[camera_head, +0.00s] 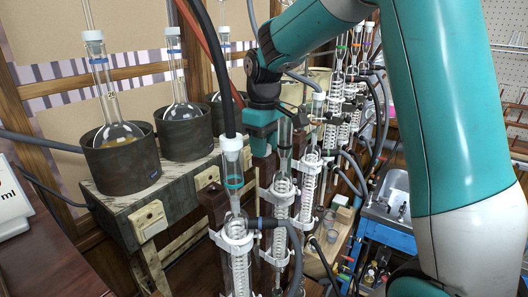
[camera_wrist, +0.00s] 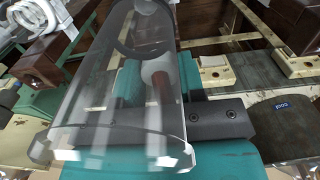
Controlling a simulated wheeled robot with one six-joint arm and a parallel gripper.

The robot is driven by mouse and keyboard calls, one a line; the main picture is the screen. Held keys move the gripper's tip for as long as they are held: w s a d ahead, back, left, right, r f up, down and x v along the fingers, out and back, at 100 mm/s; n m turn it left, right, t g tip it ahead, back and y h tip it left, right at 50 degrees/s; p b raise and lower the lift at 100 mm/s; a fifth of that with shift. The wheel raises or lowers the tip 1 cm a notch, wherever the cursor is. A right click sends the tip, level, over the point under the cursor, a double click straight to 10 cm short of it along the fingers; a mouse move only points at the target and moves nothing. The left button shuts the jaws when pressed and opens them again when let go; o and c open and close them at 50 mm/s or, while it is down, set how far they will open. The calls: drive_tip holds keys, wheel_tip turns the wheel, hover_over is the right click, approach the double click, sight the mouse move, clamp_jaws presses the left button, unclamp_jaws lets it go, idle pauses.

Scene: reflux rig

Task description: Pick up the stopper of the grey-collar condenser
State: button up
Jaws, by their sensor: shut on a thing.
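The grey-collar condenser (camera_head: 284,185) stands in the front row in the head view, with a dark band around its clear glass neck. My gripper (camera_head: 270,120) is at the top of this neck, and its teal body hides part of it. In the wrist view a clear glass piece with a faceted rim, seemingly the stopper (camera_wrist: 125,145), fills the left and middle, close to the camera. My gripper (camera_wrist: 160,95) shows behind and through it, shut on it. A dark ring shows through the glass. Whether the stopper is still seated in the neck is unclear.
A teal-banded condenser (camera_head: 234,200) with a black hose (camera_head: 217,70) stands just left. Another condenser (camera_head: 310,165) stands close on the right, with several more behind. Flasks in dark heating mantles (camera_head: 120,165) sit on a bench at left. A blue sink unit (camera_head: 385,235) is at right.

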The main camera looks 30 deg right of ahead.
drive_tip(key=shift+r, duration=0.15)
wheel_tip(320, 180, up, 20)
drive_tip(key=b, duration=0.2)
idle(0.3)
wheel_tip(320, 180, up, 3)
drive_tip(key=p, duration=0.4)
drive_tip(key=shift+r, duration=0.15)
idle(0.5)
